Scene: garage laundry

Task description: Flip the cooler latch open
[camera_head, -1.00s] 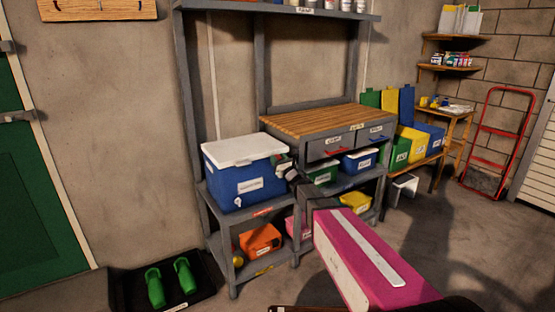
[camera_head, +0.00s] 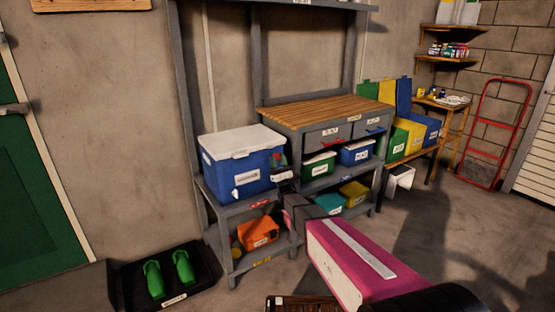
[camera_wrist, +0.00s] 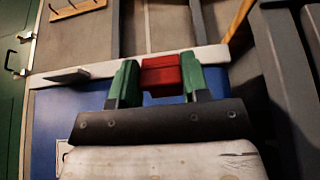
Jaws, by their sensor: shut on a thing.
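The cooler (camera_head: 243,172) is a blue box with a white lid (camera_head: 240,142), standing on the left shelf of the grey rack. In the wrist view its blue front (camera_wrist: 55,120) and the white lid rim (camera_wrist: 110,68) show, with a grey latch-like tab (camera_wrist: 68,77) on the rim at left. My gripper (camera_wrist: 160,82) has green fingertips on either side of a red block, the latch (camera_wrist: 160,75), at the lid rim, and is shut on it. In the head view my gripper (camera_head: 282,165) is small at the cooler's right front corner. How far the latch is turned cannot be told.
Left of my arm, an orange bin (camera_head: 258,232) sits on the lower shelf. A wooden-topped drawer unit (camera_head: 325,115) stands close at right. A black tray (camera_head: 165,278) with green shoes lies on the floor at left.

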